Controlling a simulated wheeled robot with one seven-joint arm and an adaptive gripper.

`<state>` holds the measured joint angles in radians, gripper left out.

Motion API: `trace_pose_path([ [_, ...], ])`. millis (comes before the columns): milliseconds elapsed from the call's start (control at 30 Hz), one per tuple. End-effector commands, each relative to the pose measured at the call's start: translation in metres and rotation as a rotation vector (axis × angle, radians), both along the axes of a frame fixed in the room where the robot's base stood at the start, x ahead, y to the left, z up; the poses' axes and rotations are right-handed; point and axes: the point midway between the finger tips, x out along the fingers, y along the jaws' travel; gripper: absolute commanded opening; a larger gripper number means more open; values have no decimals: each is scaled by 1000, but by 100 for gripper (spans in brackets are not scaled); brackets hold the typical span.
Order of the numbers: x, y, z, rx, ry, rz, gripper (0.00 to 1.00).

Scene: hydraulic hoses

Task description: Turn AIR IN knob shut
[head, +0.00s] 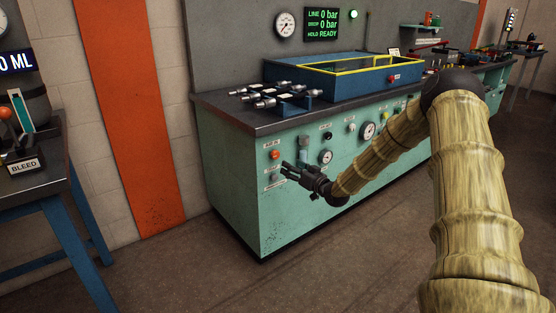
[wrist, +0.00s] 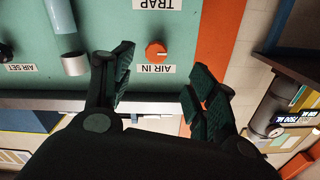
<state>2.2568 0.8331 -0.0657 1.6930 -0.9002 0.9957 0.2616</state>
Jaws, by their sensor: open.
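The AIR IN knob (wrist: 156,51) is small, round and orange-red, on the green panel in the upper middle of the wrist view, which shows the panel upside down. Its white AIR IN label (wrist: 155,69) is beside it. In the head view the knob (head: 275,154) sits near the left end of the bench front. My gripper (wrist: 161,78) is open and empty, with one finger on either side of the knob in the wrist picture. The fingers appear apart from the knob. In the head view my gripper (head: 287,169) is just below and right of the knob.
A metal-ended cylinder (wrist: 75,65) sticks out of the panel beside the knob; AIR SET (wrist: 17,68) is farther left. Hose fittings (head: 272,95) lie on the bench top (head: 225,107). A separate BLEED table (head: 60,184) stands at left. Floor between is clear.

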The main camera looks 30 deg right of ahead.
Motion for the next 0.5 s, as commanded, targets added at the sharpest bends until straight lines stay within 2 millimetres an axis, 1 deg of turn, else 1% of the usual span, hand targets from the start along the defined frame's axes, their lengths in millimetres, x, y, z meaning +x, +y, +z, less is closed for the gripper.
trace_pose_path([
  [33, 1, -5, 3, -2, -11, -1, 58],
  [100, 3, -8, 6, -3, -19, -2, 58],
  [233, 14, -8, 6, -6, -20, -1, 58],
  [367, 32, -6, 5, -5, -19, -2, 58],
  [500, 56, -4, 5, -6, -20, -2, 58],
])
